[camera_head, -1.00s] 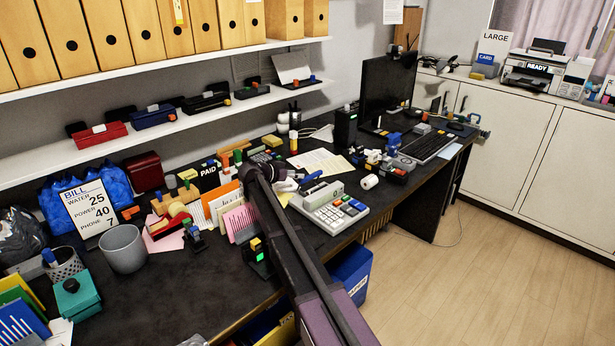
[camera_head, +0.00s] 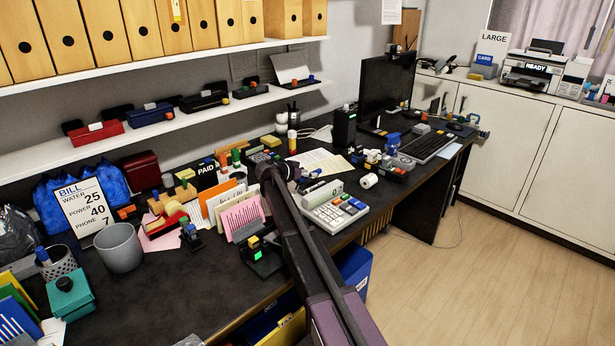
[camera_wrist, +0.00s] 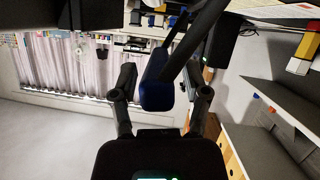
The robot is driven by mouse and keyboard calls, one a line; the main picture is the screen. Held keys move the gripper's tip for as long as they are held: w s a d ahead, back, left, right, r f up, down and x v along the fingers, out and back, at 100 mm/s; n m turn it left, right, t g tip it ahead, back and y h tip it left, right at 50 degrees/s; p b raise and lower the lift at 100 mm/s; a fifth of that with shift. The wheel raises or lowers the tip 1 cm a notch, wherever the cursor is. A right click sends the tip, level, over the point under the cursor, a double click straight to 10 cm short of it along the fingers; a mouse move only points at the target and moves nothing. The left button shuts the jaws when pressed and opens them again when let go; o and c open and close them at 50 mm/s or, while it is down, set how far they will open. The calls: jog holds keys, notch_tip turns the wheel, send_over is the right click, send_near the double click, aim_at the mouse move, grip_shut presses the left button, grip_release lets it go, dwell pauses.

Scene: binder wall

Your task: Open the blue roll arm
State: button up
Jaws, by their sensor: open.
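A dark blue padded bar (camera_wrist: 157,82), which looks like the blue roll arm, fills the middle of the wrist view. My gripper (camera_wrist: 166,76) is open, with one dark finger on each side of the bar. I see gaps beside it; I cannot tell whether either finger touches. In the head view the calculator (camera_head: 336,208) with coloured keys sits at the desk's front edge, just right of my arm. My arm reaches over the desk beside it. The blue bar and my fingertips are not clear in the head view.
Pink (camera_head: 242,218) and orange papers stand left of my arm, with a small black device with a green light (camera_head: 259,254) in front. A white roll (camera_head: 369,181) lies right of the calculator.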

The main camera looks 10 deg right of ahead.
grip_shut()
jog(key=shift+w, duration=0.15)
dwell(0.4)
jog(key=shift+w+a+n+g+h+b, duration=0.4)
jog(key=shift+w+n+h, duration=0.1)
jog(key=shift+n, duration=0.35)
jog(key=shift+w+a+n+g+h+b, duration=0.35)
jog(key=shift+w+n, duration=0.2)
jog(key=shift+n, duration=0.25)
jog(key=shift+w+a+n+g+h+b, duration=0.35)
jog(key=shift+w+n+g+h, duration=0.15)
jog(key=shift+n, duration=0.35)
